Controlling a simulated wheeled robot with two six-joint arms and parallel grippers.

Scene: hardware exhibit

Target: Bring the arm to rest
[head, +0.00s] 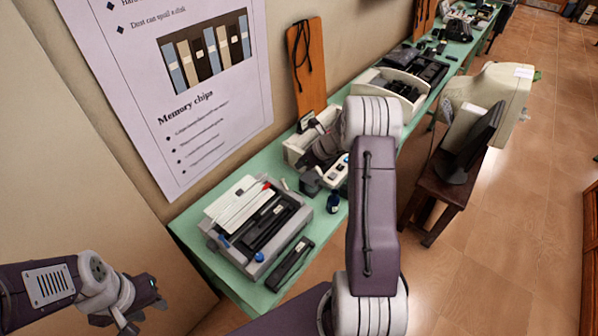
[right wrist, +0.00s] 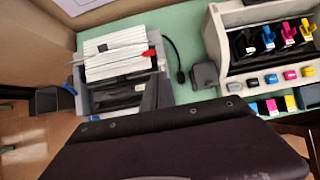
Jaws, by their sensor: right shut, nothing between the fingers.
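My left gripper (head: 143,314) hangs at the lower left of the head view, apart from the table. Its fingertips are too small and angled to judge their gap. My right arm rises through the middle of the head view and bends over the green table (head: 188,222). My right gripper (head: 308,163) is shut and empty over the table, partly hidden by my arm. In the right wrist view, a dark purple part of my own arm fills the bottom and the fingers do not show.
A grey printer (head: 297,217) stands at the table's near end; it also shows in the right wrist view (right wrist: 160,62). A cream ink-cartridge unit (right wrist: 227,38) stands beside a grey block (right wrist: 205,76). A brown stool (head: 433,190) with a monitor stands right. Floor is clear at lower right.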

